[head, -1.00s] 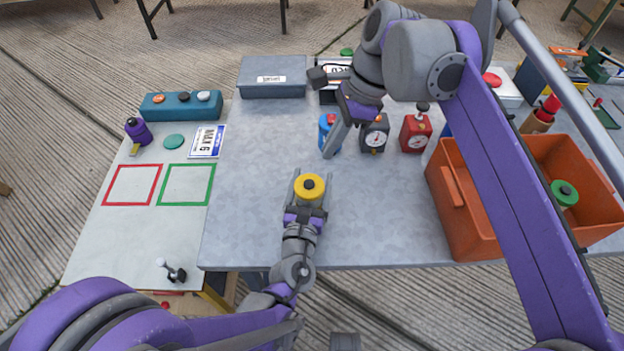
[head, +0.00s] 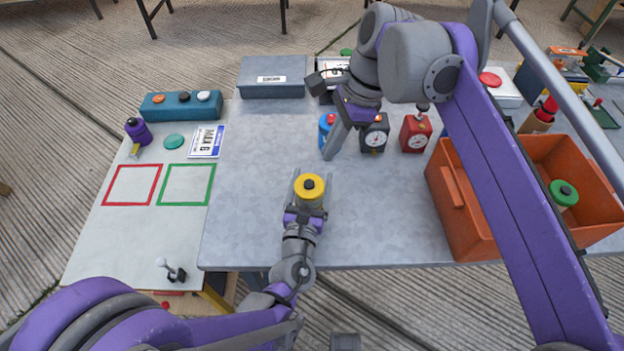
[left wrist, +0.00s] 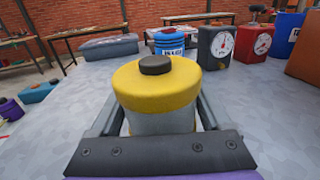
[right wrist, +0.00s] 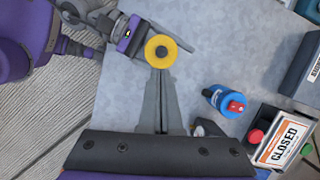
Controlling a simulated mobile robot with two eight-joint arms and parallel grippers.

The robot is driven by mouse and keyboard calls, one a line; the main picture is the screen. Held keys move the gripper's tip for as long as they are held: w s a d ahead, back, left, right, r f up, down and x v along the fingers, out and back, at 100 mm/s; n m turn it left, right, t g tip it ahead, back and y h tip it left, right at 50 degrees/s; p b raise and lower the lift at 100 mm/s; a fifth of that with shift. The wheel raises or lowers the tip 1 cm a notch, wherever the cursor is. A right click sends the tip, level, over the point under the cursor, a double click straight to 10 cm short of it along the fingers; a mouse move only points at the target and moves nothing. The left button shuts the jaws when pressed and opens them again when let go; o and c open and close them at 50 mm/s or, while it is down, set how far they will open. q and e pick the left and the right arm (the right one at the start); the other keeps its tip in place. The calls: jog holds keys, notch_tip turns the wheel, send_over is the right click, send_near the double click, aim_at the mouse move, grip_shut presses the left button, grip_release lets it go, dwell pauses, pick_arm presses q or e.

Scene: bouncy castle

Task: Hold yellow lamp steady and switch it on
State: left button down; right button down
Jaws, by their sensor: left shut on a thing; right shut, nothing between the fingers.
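The yellow lamp (head: 310,186) has a yellow cap with a dark button on top and a pale grey body. It stands upright on the grey table. In the left wrist view the lamp (left wrist: 158,90) sits between the fingers of my left gripper (head: 309,190), which is shut on its body. My right gripper (head: 328,152) is shut and empty, held above the table beyond the lamp. In the right wrist view the tips of my right gripper (right wrist: 161,72) point at the lamp (right wrist: 161,50), close to its cap in the picture. I cannot tell the height gap. No glow shows on the lamp.
A blue lamp (right wrist: 225,101), a dark dial box (head: 375,138) and a red dial box (head: 415,132) stand behind. An orange crate (head: 455,215) is at the right. A grey box (head: 272,78) is at the back. The table left of the lamp is clear.

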aim_at(306, 189)
jog(key=n+t+h, duration=0.1)
jog(key=n+h, duration=0.1)
jog(key=n, duration=0.6)
jog(key=s+a+f+n+t+h, duration=0.1)
jog(key=n+t+h, duration=0.1)
jog(key=n, duration=0.7)
jog(key=a+n+t+h, duration=0.1)
jog(key=n+h, duration=0.1)
jog(key=n, duration=0.6)
jog(key=shift+s+f+t+h, duration=0.3)
jog(key=shift+s+t, duration=0.1)
notch_tip(306, 189, up, 3)
jog(key=a+n+t, duration=0.3)
jog(key=n+t, duration=0.1)
jog(key=n, duration=0.8)
jog(key=shift+h, duration=0.4)
jog(key=shift+w+d+f, duration=0.1)
jog(key=shift+f, duration=2.05)
jog(key=shift+w+f, duration=0.1)
jog(key=shift+f, duration=2)
